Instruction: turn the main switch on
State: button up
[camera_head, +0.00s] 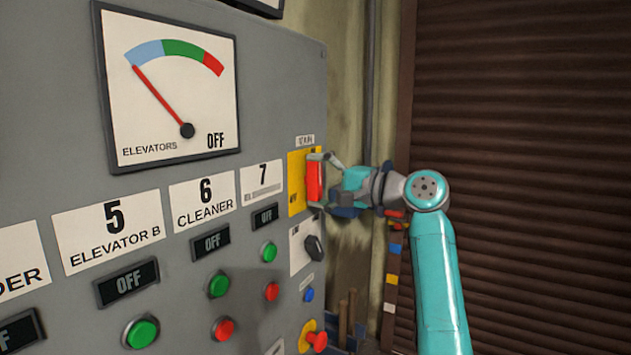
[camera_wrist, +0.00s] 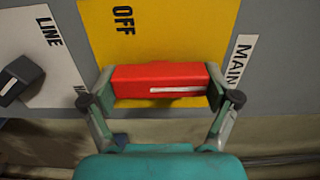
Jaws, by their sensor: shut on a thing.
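The main switch is a red handle (camera_head: 315,181) on a yellow plate (camera_head: 296,200) at the right edge of the grey panel. In the wrist view the red handle (camera_wrist: 165,82) has a white line on it and lies across the yellow plate (camera_wrist: 158,35), marked OFF. A label reading MAIN (camera_wrist: 239,62) is beside it. My gripper (camera_head: 324,183) is at the handle. In the wrist view its two fingers (camera_wrist: 162,90) are shut on the two ends of the handle. In the head view the gripper partly hides the handle.
A black rotary knob (camera_head: 314,247) sits below the yellow plate. Red, green and blue buttons lie lower on the panel. A brown slatted shutter (camera_head: 530,150) stands behind my arm.

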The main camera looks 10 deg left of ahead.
dwell(0.4)
jog(key=o, duration=0.9)
jog(key=v, duration=1.2)
jog(key=shift+f, duration=0.1)
